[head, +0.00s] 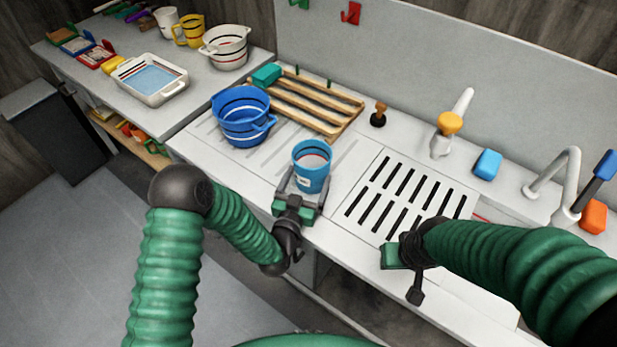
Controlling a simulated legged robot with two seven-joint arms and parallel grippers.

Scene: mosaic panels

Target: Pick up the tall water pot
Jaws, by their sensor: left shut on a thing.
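A blue cylindrical pot (312,178), the likely tall water pot, stands upright near the front edge of the counter, with a dark stripe and pale inside. My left gripper (300,187) is shut on this pot from the front, low on its side. I cannot tell whether the pot's base touches the counter. My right gripper (391,256) is at the front edge of the slotted drain, apart from the pot. Its fingers are mostly hidden by its own wrist.
A larger blue pot (240,125) stands behind left, beside a wooden rack (318,105). A slotted drain (408,200) lies to the right. Faucets (440,143) and a blue sponge (487,163) are along the back. A white basin (150,95) sits on the left counter.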

